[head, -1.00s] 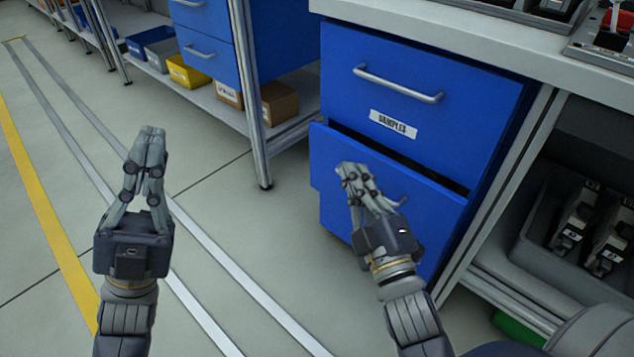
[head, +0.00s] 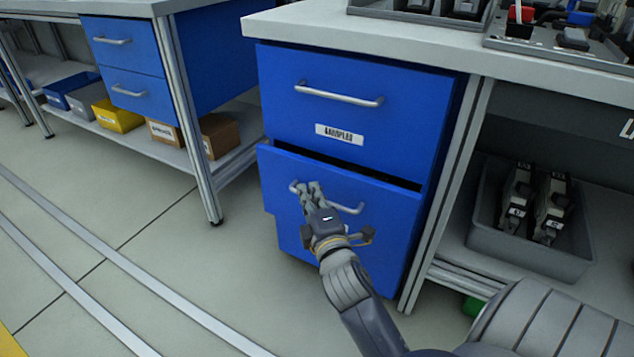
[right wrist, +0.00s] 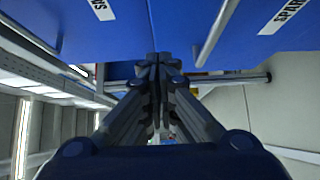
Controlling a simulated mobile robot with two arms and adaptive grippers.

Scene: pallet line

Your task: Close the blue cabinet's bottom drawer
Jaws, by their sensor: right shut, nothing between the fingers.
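The blue cabinet (head: 355,110) stands under a pale worktop. Its bottom drawer (head: 375,250) sticks out a little, with a dark gap along its top edge. The bottom drawer has a grey bar handle (head: 350,208). The top drawer, labelled SAMPLES, looks flush. My right gripper (head: 308,188) is shut and empty, its fingertips at the bottom drawer's front by the handle's left part and partly covering it. I cannot tell whether they touch. In the right wrist view the closed fingers (right wrist: 160,65) point at blue surface. My left gripper is out of view.
A grey bin (head: 520,245) with black parts sits on the shelf to the right. At the left stands another bench with blue drawers (head: 128,65) and small boxes below, including a yellow one (head: 118,115). The floor left of the cabinet is clear.

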